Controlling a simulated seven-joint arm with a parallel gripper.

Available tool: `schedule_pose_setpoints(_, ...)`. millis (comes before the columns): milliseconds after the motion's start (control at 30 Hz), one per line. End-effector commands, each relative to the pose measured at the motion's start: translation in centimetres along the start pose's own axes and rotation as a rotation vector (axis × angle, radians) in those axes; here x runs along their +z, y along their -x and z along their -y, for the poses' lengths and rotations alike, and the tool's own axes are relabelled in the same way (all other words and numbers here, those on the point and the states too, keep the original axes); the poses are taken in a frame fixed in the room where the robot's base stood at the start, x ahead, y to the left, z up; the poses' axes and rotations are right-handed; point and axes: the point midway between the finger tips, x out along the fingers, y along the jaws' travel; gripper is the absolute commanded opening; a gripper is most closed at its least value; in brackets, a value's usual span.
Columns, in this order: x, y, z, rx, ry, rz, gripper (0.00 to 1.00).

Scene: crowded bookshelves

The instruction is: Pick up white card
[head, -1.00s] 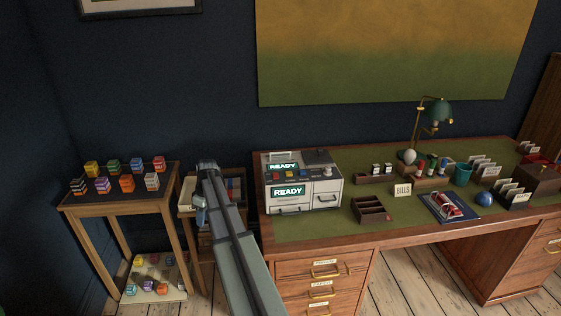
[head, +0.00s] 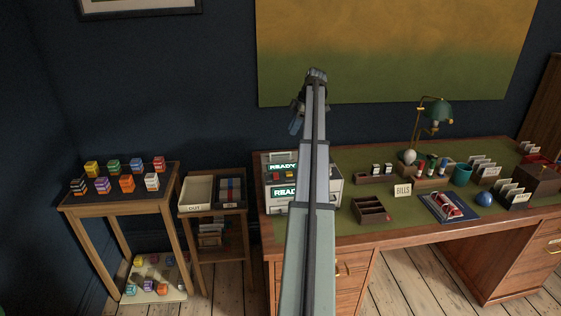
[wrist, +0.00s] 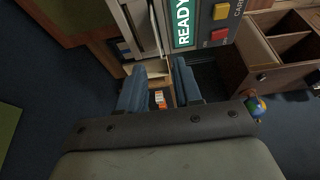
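I cannot single out one white card. Small whitish cards stand in dark holders on the right of the desk, in a back group (head: 485,167) and a front group (head: 511,192). A pale card marked BILLS (head: 402,190) stands mid-desk. My gripper (head: 295,124) is raised in front of the wall, above the machine and well left of these cards. In the wrist view, its two blue fingers (wrist: 160,82) are spread apart with nothing seen held between them.
A machine with READY screens (head: 333,186) stands at the desk's left end, partly hidden by my arm. A side table holds a pale OUT tray (head: 196,191) and a dark tray (head: 230,204). Coloured blocks sit on the left stand (head: 118,205). A green lamp (head: 437,110) rises behind.

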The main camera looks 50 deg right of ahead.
Motion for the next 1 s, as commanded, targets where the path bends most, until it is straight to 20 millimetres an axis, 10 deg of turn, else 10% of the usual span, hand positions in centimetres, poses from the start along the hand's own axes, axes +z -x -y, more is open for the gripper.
schedule_pose_setpoints(1000,0.1,-9.4,-0.3,0.001,0.008,-0.002,0.34)
